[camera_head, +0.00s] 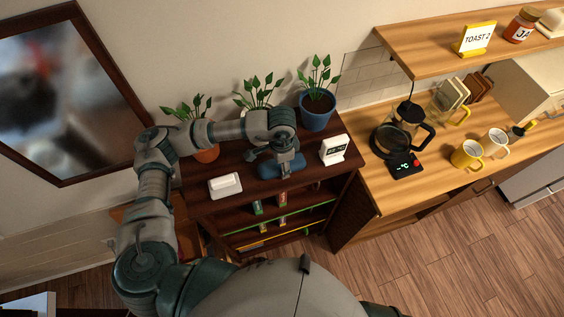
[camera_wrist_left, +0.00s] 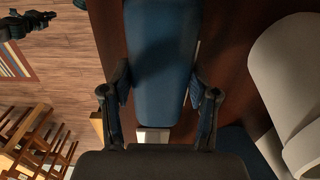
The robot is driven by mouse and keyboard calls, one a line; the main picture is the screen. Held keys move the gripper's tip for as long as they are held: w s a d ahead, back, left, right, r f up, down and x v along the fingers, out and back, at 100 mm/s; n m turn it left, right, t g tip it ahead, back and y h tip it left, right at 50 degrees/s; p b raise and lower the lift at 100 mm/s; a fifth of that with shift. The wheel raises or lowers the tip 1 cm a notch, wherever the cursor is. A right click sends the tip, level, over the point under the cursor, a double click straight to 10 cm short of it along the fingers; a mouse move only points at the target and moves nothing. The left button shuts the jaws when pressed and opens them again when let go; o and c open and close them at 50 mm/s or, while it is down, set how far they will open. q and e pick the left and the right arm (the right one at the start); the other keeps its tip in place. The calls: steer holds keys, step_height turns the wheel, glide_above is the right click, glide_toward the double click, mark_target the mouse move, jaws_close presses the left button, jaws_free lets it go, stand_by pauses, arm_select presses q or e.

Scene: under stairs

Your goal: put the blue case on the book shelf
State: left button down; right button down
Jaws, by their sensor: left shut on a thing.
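The blue case (camera_head: 270,169) is at the middle of the dark brown book shelf's top (camera_head: 235,203) in the head view. My left gripper (camera_head: 290,163) reaches over the shelf from the left and is shut on the case, covering part of it. In the left wrist view the long blue case (camera_wrist_left: 163,60) runs between the two dark fingers of my left gripper (camera_wrist_left: 163,95). I cannot tell whether the case touches the shelf top. At the upper left of the wrist view a dark shape (camera_wrist_left: 24,25) may be my right gripper; its jaws are unclear.
A white box (camera_head: 225,185) lies left of the case; a white clock (camera_head: 333,149) stands right. Potted plants, including a blue pot (camera_head: 317,110), line the back. A counter (camera_head: 430,185) with a coffee maker (camera_head: 400,135) adjoins on the right. Bare shelf top shows near the front.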

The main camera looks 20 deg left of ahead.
arm_select(q)
steer(key=c, duration=0.7)
jaws_free()
steer(key=shift+f, duration=0.1)
steer(key=o, duration=0.4)
steer(key=shift+a, duration=0.1)
steer(key=shift+r, duration=0.25)
step_height(320, 180, up, 12)
steer(key=shift+f+b, duration=0.1)
steer(key=shift+b, duration=1.05)
